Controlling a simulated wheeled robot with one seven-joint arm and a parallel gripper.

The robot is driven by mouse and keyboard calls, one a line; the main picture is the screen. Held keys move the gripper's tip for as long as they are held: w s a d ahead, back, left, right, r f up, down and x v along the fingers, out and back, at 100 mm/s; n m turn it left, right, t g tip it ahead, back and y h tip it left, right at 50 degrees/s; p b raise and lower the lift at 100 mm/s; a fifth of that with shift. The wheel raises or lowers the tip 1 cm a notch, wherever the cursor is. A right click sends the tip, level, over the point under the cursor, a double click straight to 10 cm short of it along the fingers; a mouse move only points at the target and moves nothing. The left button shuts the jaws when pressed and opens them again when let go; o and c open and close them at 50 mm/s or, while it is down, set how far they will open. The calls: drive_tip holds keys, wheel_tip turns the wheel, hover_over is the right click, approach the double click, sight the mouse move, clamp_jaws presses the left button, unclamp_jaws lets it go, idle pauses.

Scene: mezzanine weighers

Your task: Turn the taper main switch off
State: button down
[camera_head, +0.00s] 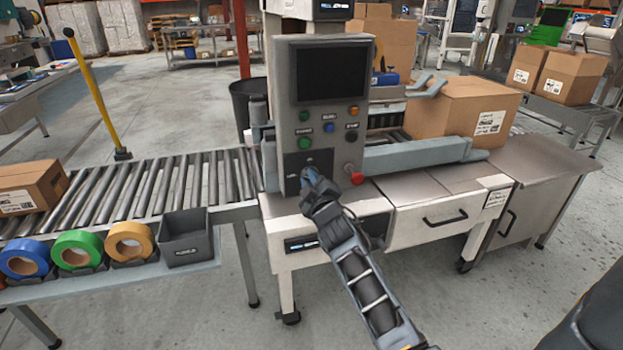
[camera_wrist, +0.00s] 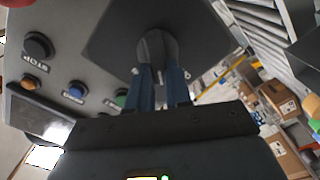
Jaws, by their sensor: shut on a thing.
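The taper's grey control panel (camera_head: 289,120) stands upright in the middle of the head view, with a dark screen and several coloured buttons. The main switch is a dark rotary knob (camera_wrist: 157,46) on a black square plate (camera_wrist: 120,30); the plate also shows low on the panel in the head view (camera_head: 291,161). My gripper (camera_head: 310,174) reaches this plate. In the wrist view its two blue fingers (camera_wrist: 160,76) are shut on the knob, one on each side. The fingers hide part of the knob, and I cannot read its setting.
A red mushroom button (camera_head: 356,178) sticks out just right of my gripper. A roller conveyor (camera_head: 160,185) runs left, with tape rolls (camera_head: 78,248) and a dark bin (camera_head: 187,240) in front. A large carton (camera_head: 460,108) stands right of the panel.

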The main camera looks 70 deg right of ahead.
drive_tip(key=shift+w+a+f+n+p, duration=0.1)
drive_tip(key=shift+f+n+p, duration=0.05)
drive_tip(key=shift+n, duration=1.1)
drive_tip(key=shift+f+n+p, duration=0.15)
drive_tip(key=shift+n+p, duration=0.05)
drive_tip(key=shift+n, duration=1)
drive_tip(key=shift+w+a+f+n+p, duration=0.1)
drive_tip(key=shift+f+n+p, duration=0.05)
drive_tip(key=shift+n, duration=1.1)
drive_tip(key=c, duration=1)
unclamp_jaws()
drive_tip(key=shift+s, duration=0.1)
drive_tip(key=shift+c, duration=0.2)
drive_tip(key=shift+d, duration=0.1)
drive_tip(key=b+v, duration=0.2)
drive_tip(key=v, duration=0.5)
drive_tip(key=shift+s+a, duration=0.2)
drive_tip(key=shift+a, duration=0.15)
drive_tip(key=shift+f, duration=0.1)
